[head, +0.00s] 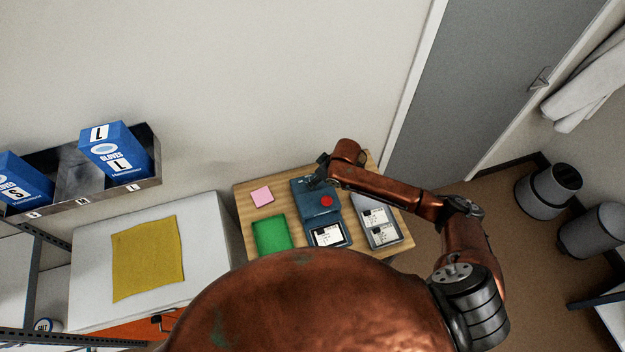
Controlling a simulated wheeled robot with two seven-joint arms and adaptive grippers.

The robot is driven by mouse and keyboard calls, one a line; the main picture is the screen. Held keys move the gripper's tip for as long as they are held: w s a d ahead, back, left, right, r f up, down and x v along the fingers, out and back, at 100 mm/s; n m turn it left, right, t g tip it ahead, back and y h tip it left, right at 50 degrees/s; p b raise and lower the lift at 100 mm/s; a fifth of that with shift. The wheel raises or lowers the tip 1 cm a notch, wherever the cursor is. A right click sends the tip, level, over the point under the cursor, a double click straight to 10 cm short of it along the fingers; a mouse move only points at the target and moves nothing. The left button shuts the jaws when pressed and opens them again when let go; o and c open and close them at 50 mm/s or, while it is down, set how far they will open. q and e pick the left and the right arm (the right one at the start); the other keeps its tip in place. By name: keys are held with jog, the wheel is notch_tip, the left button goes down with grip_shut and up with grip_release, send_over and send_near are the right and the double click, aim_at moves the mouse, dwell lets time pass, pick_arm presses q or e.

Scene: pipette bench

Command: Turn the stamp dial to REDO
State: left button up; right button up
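The blue stamp device (307,205) stands on the wooden table (243,212), with a round red part (327,201) on its top. My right gripper (314,183) is at the far end of the device, over its top. It hides that part, and I cannot tell whether it touches. The dial and any REDO marking cannot be made out. The gripper's fingers are small and dark, so open or shut is unclear. A labelled card (327,235) lies at the device's near end. My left gripper is not in view.
A green tray (271,235) and a pink pad (262,196) are left of the device. A grey tray with cards (378,227) is to its right, under my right forearm. A white surface with a yellow cloth (148,257) is further left.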

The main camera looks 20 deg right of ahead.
jog(key=x, duration=0.3)
jog(key=shift+w+f, duration=0.15)
jog(key=shift+f, duration=0.25)
jog(key=shift+a, duration=0.1)
jog(key=c, duration=0.7)
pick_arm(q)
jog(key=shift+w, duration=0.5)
pick_arm(e)
grip_shut()
